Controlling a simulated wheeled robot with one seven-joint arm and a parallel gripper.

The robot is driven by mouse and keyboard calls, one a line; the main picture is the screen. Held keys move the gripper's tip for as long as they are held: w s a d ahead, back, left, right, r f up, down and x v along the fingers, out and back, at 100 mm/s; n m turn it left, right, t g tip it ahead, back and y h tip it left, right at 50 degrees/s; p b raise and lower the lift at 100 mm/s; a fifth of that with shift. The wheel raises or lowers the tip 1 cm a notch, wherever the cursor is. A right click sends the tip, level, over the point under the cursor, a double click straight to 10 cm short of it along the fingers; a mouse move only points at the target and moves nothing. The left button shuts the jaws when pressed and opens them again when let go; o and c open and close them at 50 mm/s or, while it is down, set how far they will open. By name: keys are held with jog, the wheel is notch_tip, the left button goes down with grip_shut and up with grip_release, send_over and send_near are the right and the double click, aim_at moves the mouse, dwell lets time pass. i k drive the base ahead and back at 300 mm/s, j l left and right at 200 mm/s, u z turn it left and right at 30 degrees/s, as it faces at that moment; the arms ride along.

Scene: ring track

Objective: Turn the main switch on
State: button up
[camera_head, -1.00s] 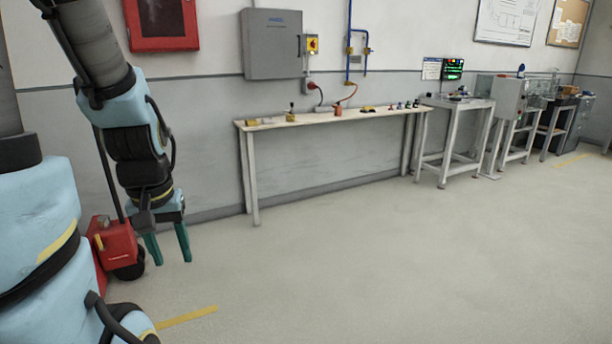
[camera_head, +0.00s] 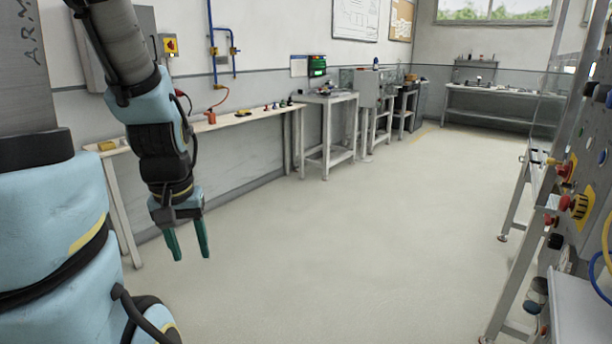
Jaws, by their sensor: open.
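A long narrow bench (camera_head: 228,122) with small items runs along the left wall. Grey stands (camera_head: 328,134) with equipment follow behind it. Another bench (camera_head: 495,92) is at the back. The floor (camera_head: 360,235) in the middle is clear. The panel frame at the right is close.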

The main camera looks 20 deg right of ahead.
aim_at(565, 171)
jog(key=i+l+z, duration=0.15)
jog(key=i, duration=0.3)
jog(key=i+l+z, duration=0.2)
jog(key=i, duration=0.25)
jog(key=i+l, duration=0.15)
jog(key=l, duration=0.2)
jog(key=i+l, duration=0.15)
jog(key=l, duration=0.25)
jog(key=i+l+z, duration=0.1)
jog(key=l, duration=0.25)
jog(key=i+l, duration=0.25)
jog(key=l, duration=0.1)
